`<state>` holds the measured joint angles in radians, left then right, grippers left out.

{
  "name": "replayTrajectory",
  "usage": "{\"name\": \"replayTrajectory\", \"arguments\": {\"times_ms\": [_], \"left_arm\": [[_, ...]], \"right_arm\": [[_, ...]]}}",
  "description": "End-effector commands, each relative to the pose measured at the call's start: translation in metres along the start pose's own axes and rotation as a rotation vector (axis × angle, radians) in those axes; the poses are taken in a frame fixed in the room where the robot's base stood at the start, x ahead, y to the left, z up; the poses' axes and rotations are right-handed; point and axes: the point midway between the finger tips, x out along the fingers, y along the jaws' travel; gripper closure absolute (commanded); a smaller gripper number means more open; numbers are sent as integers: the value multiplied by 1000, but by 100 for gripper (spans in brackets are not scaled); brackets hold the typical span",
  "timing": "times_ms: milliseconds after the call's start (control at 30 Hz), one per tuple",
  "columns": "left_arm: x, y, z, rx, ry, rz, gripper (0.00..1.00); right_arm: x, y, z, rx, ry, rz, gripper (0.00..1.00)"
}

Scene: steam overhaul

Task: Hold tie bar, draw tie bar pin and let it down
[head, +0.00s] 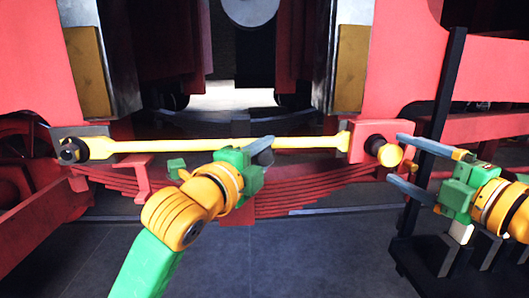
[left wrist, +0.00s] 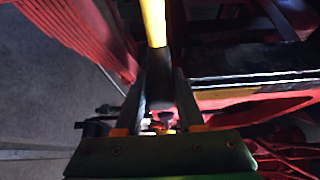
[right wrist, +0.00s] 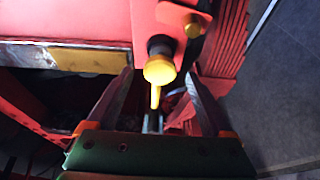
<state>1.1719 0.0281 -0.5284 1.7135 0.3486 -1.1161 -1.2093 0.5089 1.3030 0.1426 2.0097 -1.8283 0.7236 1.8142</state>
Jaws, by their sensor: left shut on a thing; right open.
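The yellow tie bar (head: 200,146) runs level across the front of the red frame. My left gripper (head: 262,148) is shut on it right of its middle; in the left wrist view the bar (left wrist: 155,22) runs between the fingers. The tie bar pin, with a round yellow head (head: 390,154) and a dark collar, sticks out of the red bracket (head: 357,142) at the bar's right end. My right gripper (head: 394,158) is open with its fingertips to either side of the pin head. In the right wrist view the head (right wrist: 159,70) lies between the fingers, apparently touching neither.
A red leaf spring (head: 290,193) lies below the bar. A black stand with a tall post (head: 440,95) stands at the right, close to my right gripper. The grey floor in front is clear.

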Motion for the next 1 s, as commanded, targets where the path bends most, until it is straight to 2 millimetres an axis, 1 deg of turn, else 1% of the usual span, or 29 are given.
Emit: {"name": "replayTrajectory", "arguments": {"times_ms": [33, 400, 500, 700, 733, 767, 800, 867, 900, 967, 1000], "left_arm": [[-1, -8, 1, 2, -2, -20, 100], [-2, -9, 1, 3, -2, -23, 100], [-2, -9, 1, 3, -2, -23, 100], [-2, -10, 1, 3, -3, -24, 100], [-2, -10, 1, 3, -3, -24, 100], [-2, -10, 1, 3, -3, -24, 100], [-2, -10, 1, 3, -3, -24, 100], [-2, -10, 1, 3, -3, -24, 100], [-2, -10, 1, 3, -3, -24, 100], [-2, -10, 1, 3, -3, -24, 100], [-2, -10, 1, 3, -3, -24, 100]], "right_arm": [[3, 3, 0, -2, 0, 5, 15], [32, 3, 2, 2, -4, 5, 15], [37, 2, 1, 0, -3, 2, 15], [37, 2, 1, -2, -3, -1, 15], [37, 2, 1, -2, -3, -1, 20], [37, 2, 1, -2, -3, -1, 29], [37, 2, 1, -2, -3, -1, 39], [37, 2, 1, -2, -3, -1, 55], [37, 2, 1, -2, -3, 0, 66], [37, 2, 1, -2, -4, 0, 82], [37, 2, 1, -2, -4, 0, 93]]}}
